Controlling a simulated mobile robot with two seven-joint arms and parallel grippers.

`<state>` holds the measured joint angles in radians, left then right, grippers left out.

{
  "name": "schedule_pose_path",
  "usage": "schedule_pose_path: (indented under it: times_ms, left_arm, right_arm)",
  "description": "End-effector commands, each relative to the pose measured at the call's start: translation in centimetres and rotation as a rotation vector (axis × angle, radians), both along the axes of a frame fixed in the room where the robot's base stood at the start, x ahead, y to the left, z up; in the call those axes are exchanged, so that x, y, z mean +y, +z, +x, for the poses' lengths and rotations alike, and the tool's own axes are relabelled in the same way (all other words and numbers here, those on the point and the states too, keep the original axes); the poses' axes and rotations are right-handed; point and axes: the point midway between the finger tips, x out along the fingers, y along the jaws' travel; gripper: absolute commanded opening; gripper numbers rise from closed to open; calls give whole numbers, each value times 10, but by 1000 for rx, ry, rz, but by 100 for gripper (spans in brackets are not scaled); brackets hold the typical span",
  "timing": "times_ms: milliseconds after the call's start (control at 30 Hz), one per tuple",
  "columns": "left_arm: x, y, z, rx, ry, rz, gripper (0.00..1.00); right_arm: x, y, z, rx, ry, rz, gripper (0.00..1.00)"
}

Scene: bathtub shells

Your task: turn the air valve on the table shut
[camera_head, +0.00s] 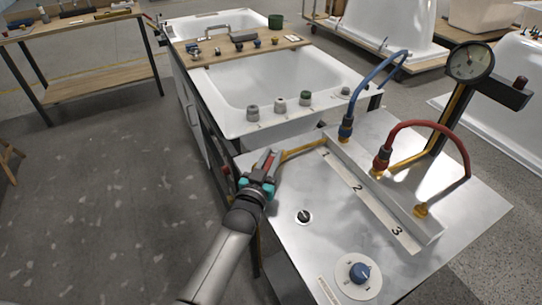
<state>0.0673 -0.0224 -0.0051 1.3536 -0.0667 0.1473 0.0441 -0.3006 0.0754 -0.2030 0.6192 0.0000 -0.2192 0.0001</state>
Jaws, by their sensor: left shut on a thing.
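The air valve sits at the left edge of the metal table (300,255), at the end of a yellow pipe (304,151). Its red lever (267,157) shows between the fingers of my left gripper (266,164). The gripper is shut on this lever, with my arm reaching in from the bottom. The fingers hide most of the valve body, so I cannot tell how far the valve is turned. My right gripper is not in view.
A blue hose (372,84) and a red hose (452,134) arch over the numbered block (370,192). A pressure gauge (470,62) stands at the right. A blue knob (360,273) and a black knob (304,216) rise from the table. A bathtub (233,115) stands behind.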

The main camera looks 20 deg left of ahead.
Motion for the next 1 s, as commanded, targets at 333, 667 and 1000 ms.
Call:
schedule_pose_path:
  times_ms: [333,667,1000]
  left_arm:
    - [0,3,2,-6,15,0,0]
    - [0,3,2,-7,15,0,40]
    - [0,1,1,-3,15,0,55]
  right_arm:
    - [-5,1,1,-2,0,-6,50]
    - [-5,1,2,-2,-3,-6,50]
    - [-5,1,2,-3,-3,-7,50]
